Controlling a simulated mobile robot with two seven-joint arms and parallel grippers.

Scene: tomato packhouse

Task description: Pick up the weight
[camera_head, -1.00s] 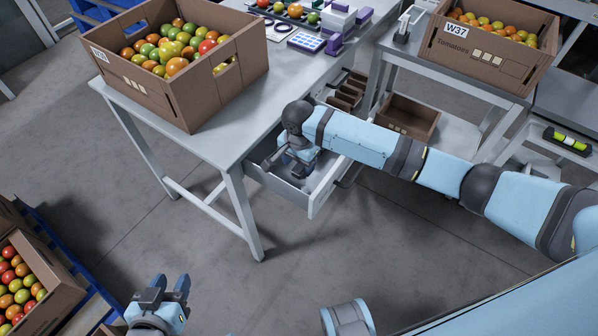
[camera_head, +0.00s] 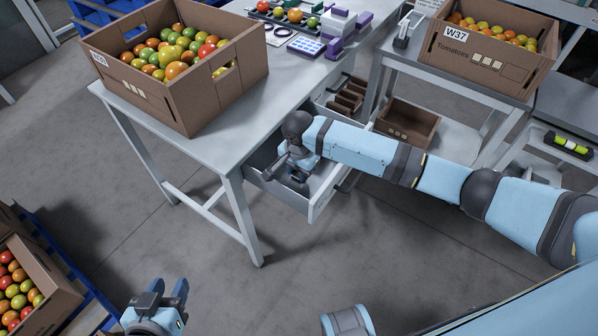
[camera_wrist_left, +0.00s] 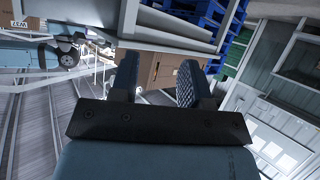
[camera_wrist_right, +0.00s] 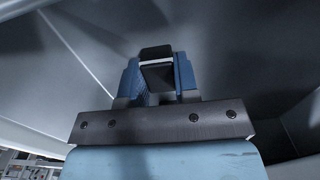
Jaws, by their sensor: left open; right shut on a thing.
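My right gripper (camera_head: 294,176) reaches down into the open grey drawer (camera_head: 321,200) under the workbench. In the right wrist view its blue fingers (camera_wrist_right: 158,80) are shut on a small dark block, the weight (camera_wrist_right: 156,54), which has a black top and a paler face. The weight sits between the fingertips, close to the drawer's inside surfaces; I cannot tell whether it touches the bottom. In the head view the arm and gripper mostly hide it. My left gripper (camera_head: 168,290) is open and empty, low over the floor at the lower left.
The workbench (camera_head: 205,140) carries a tomato box (camera_head: 205,95). A second box (camera_head: 487,60) marked W37 stands on the right-hand table. An empty brown crate (camera_head: 409,122) is on the lower shelf. A spirit level (camera_head: 568,143) lies at right.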

